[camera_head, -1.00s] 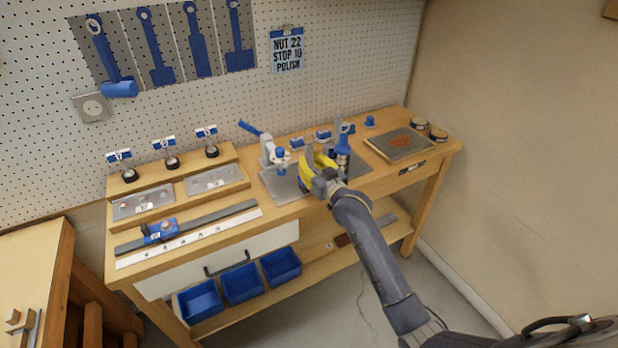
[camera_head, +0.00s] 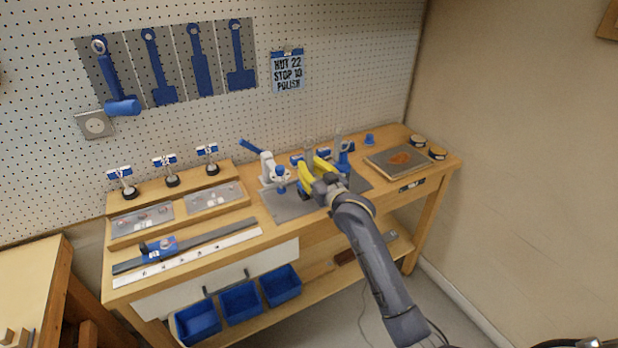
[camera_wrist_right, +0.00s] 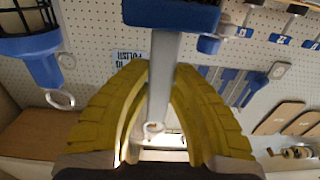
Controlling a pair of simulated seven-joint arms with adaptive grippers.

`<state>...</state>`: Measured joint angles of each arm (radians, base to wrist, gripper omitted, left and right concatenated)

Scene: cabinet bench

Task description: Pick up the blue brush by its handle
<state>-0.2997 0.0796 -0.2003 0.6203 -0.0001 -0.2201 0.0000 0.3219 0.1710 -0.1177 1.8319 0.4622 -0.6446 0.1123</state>
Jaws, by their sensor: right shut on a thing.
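The blue brush shows in the right wrist view with a blue head (camera_wrist_right: 172,14) at the top edge and a straight pale grey handle (camera_wrist_right: 163,78). The handle ends in a small ring hole. My right gripper (camera_wrist_right: 152,90) has its two yellow fingers closed on the handle from both sides. In the head view my right gripper (camera_head: 314,168) is over the back of the bench. A patch of blue (camera_head: 304,193) shows just below it; the rest of the brush is mostly hidden by the fingers. My left gripper is in neither view.
A white stand with a blue lever (camera_head: 267,168) is close at the left. Another blue tool (camera_head: 343,152) is close behind at the right. A grey mat (camera_head: 286,206) lies under the gripper. A framed board (camera_head: 397,159) and small round tins (camera_head: 437,153) are farther right.

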